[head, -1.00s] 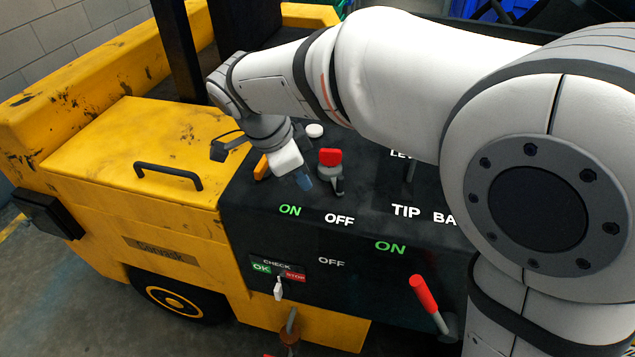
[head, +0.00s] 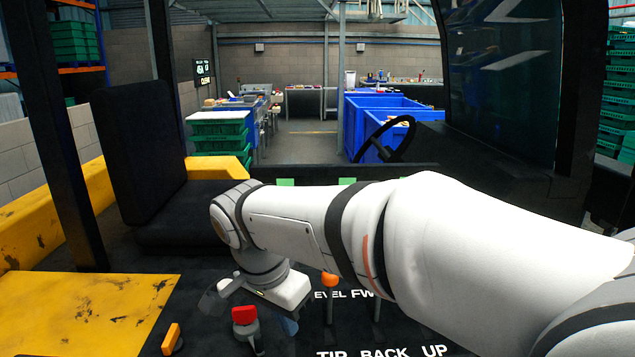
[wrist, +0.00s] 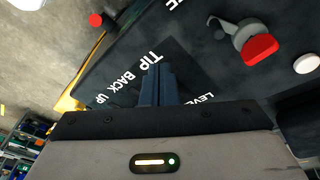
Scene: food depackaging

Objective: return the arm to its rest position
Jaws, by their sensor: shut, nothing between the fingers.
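My arm (head: 290,222) reaches across the forklift's black control panel (head: 215,290), bent downward at the wrist. My gripper (head: 289,326) is at the low end, over the panel, just right of a red-topped switch (head: 245,315) in the picture. In the wrist view its narrow blue fingers (wrist: 157,82) are together with nothing between them. They point over the panel by the TIP and BACK lettering. The red-topped switch also shows in the wrist view (wrist: 259,48), apart from the fingers.
An orange-knobbed lever (head: 330,280) stands close behind the gripper. A yellow switch (head: 172,338) is at the lower left. The black seat (head: 140,150) and steering wheel (head: 390,138) stand beyond.

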